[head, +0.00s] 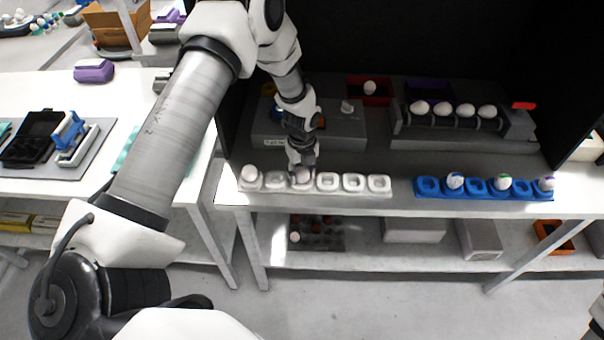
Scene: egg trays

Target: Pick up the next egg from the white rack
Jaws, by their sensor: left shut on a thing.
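The white rack (354,184) lies along the front edge of the middle table, a row of several cups. A white egg (249,173) sits in its leftmost cup. My left gripper (302,167) points down over the third cup from the left, shut on a pale egg (303,175) that is at or just above that cup; I cannot tell whether it touches the cup. The gripper hides part of this egg. The cups to the right of it look empty.
A blue rack (428,188) with several cups and marked eggs lies to the right. Behind it, several white eggs (443,109) rest on a roller device (457,124). A grey box (267,121) stands behind the white rack. A red bin (383,98) holds an egg.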

